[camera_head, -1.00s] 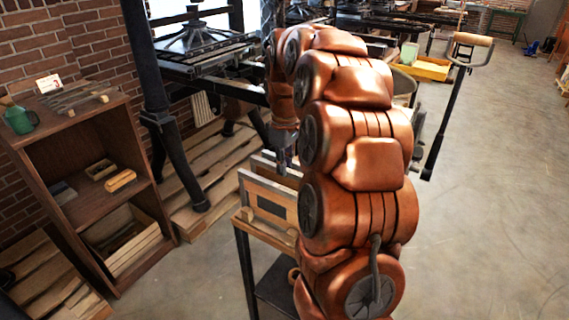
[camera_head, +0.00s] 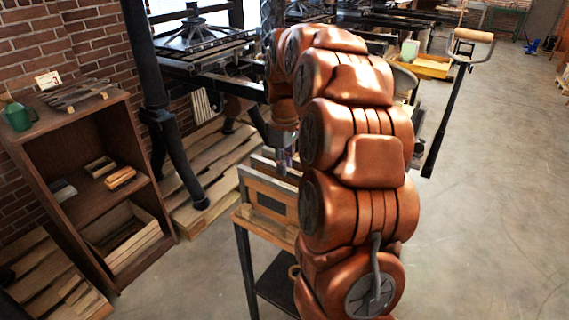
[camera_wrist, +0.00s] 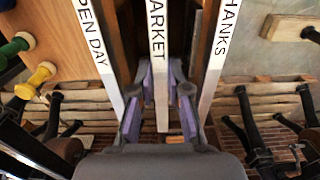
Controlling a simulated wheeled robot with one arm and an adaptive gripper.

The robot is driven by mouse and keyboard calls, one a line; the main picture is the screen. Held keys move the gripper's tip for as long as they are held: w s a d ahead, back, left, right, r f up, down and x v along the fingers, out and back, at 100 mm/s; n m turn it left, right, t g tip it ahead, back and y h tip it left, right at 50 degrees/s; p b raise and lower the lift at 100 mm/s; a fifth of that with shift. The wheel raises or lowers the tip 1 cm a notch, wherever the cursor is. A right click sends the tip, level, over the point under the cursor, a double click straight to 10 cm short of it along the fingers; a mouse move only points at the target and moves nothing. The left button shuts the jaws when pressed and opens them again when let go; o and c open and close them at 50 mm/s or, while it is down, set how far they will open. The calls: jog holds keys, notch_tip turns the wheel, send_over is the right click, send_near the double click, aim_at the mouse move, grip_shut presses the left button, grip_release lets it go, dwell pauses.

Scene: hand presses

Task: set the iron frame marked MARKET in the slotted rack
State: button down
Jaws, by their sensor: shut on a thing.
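The iron frame marked MARKET (camera_wrist: 157,35) shows in the wrist view as a white-topped strip, upper middle. My gripper (camera_wrist: 160,88) has its purple finger pads on both sides of it, shut on it. A frame marked OPEN DAY (camera_wrist: 95,45) is to its left and one marked THANKS (camera_wrist: 221,45) to its right, both apart from it. In the head view my gripper (camera_head: 285,158) points down at the wooden slotted rack (camera_head: 262,226) on a small stand. My arm hides the rack's right side. I cannot tell how deep the MARKET frame sits.
A brown shelf unit (camera_head: 140,150) stands at the left with small blocks in it. A black press (camera_head: 200,48) stands behind the rack. A yellow tray (camera_head: 432,67) is at the back right. The floor (camera_head: 490,210) on the right is clear.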

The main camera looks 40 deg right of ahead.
jog(key=shift+s+f, duration=0.1)
jog(key=shift+f, duration=0.2)
dwell(1.0)
jog(key=c, duration=1.1)
grip_release()
jog(key=shift+o, duration=0.7)
jog(key=shift+r, duration=0.2)
jog(key=shift+r+p, duration=0.5)
jog(key=shift+r, duration=1.5)
jog(key=shift+r, duration=0.2)
jog(key=shift+r+p, duration=0.7)
jog(key=shift+r, duration=1.25)
